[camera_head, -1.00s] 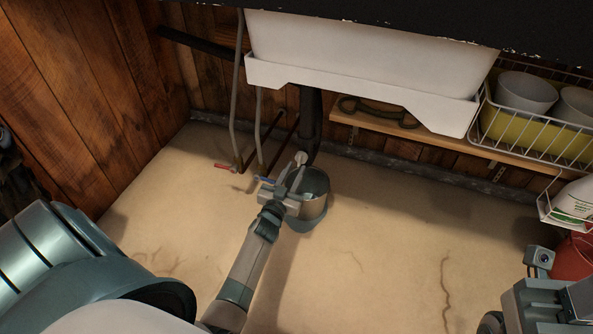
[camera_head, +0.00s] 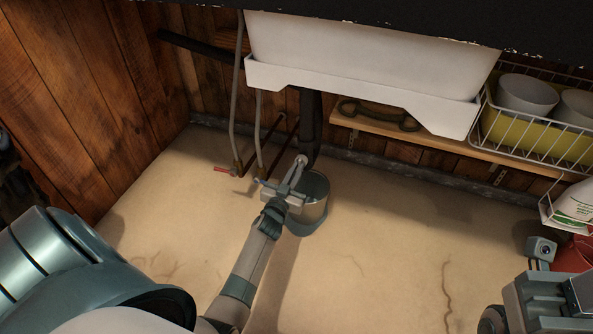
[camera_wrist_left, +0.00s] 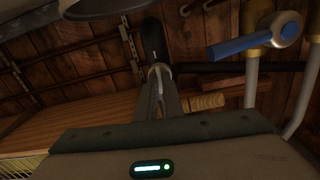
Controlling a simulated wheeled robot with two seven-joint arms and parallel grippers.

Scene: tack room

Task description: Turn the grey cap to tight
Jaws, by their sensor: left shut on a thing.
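The small round grey cap (camera_head: 301,160) is at the lower end of the black drain pipe under the white sink. My left gripper (camera_head: 299,163) reaches it from below, over the rim of a metal bucket. Its fingers are shut on the cap. In the left wrist view the cap (camera_wrist_left: 159,70) shows between the fingertips of my left gripper (camera_wrist_left: 158,82), below the black pipe (camera_wrist_left: 153,40). No mark showing how tight the cap is can be made out. Part of my right arm's hand (camera_head: 548,295) shows at the lower right; its fingers are not visible.
The bucket (camera_head: 316,212) stands on the floor under the pipe. A shelf (camera_head: 430,134) and wire basket (camera_head: 510,142) are at right. The front floor is clear.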

